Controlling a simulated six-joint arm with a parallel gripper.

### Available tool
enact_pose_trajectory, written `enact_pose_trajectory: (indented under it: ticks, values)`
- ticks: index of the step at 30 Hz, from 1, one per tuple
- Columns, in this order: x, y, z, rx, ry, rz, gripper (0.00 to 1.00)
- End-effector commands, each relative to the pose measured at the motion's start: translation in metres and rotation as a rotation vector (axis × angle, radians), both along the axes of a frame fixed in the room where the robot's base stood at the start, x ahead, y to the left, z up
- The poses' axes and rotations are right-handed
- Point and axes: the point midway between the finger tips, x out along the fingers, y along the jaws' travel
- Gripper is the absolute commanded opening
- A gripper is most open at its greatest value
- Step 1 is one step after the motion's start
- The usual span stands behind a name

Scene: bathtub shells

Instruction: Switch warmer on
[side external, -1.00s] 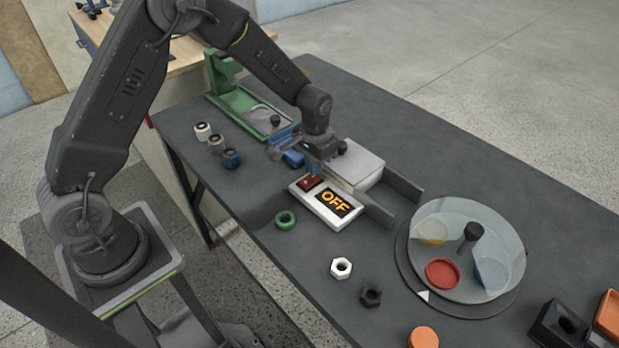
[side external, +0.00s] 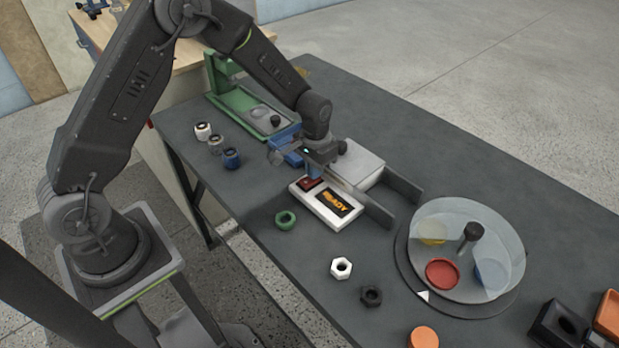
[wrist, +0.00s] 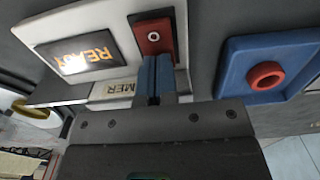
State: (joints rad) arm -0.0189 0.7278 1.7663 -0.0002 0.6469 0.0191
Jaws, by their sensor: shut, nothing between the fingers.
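The warmer's white switch panel (side external: 318,215) lies on the dark table, with a display (side external: 336,204) that reads READY in orange. Its red rocker switch (side external: 311,184) sits at the panel's far-left end. In the wrist view the red switch (wrist: 154,36) shows a round white mark, and the display (wrist: 82,52) is lit. My gripper (side external: 314,174) is shut and empty, its blue fingertips directly at the switch. In the wrist view the fingertips (wrist: 155,65) cover the near end of the switch; whether they touch it I cannot tell.
A silver box with grey rails (side external: 370,203) stands just right of the panel. A green nut (side external: 286,220), white nut (side external: 341,268) and round turntable (side external: 466,262) are nearer the front.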

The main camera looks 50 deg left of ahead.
Motion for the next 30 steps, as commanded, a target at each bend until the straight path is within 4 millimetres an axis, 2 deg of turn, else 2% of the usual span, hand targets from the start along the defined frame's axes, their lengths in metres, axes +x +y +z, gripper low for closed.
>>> enact_pose_trajectory:
  ticks: [5, 30]
  values:
    - [0.000, 0.000, 0.001, 0.000, 0.001, 0.000, 0.00]
    - [0.000, 0.000, 0.064, 0.000, -0.001, 0.000, 0.00]
